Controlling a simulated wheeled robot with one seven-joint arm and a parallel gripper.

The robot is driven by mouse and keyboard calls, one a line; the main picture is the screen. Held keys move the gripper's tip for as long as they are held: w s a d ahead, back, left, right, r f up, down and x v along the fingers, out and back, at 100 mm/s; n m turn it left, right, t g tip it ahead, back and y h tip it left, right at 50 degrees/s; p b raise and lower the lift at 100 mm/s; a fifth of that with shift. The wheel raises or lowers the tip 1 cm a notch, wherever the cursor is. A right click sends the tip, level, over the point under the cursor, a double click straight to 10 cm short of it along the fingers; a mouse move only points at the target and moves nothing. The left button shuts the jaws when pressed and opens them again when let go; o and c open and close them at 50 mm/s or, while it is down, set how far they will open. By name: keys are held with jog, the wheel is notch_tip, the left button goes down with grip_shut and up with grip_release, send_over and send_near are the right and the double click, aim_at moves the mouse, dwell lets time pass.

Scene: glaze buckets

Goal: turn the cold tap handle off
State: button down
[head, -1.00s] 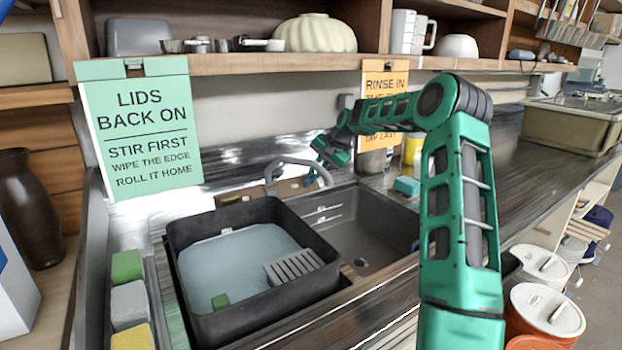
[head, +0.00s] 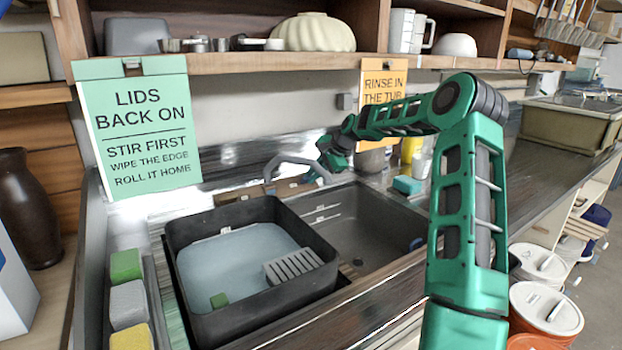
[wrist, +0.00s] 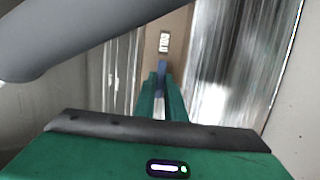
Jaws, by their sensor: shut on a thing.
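In the wrist view, the blue cold tap handle (wrist: 161,69) stands between the tips of my green gripper (wrist: 160,88), which is shut on it. The thick grey spout (wrist: 90,38) crosses the upper left of that view. In the head view, the spout (head: 290,161) arches over the back of the sink. My gripper (head: 325,172) is just right of the spout's bend, low behind the sink. The handle itself is hidden there by my gripper and the spout.
A dark tub (head: 322,292) of water with a grey rack (head: 293,267) stands left in the sink (head: 350,225). A turquoise sponge (head: 407,185) and bottles sit right of my gripper. Signs hang from the shelf (head: 300,62) above. The right-hand counter has free room.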

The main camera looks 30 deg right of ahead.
jog(key=shift+a, duration=0.15)
jog(key=c, duration=1.8)
grip_release()
jog(key=v, duration=1)
jog(key=shift+s+r, duration=0.1)
jog(key=shift+r, duration=0.2)
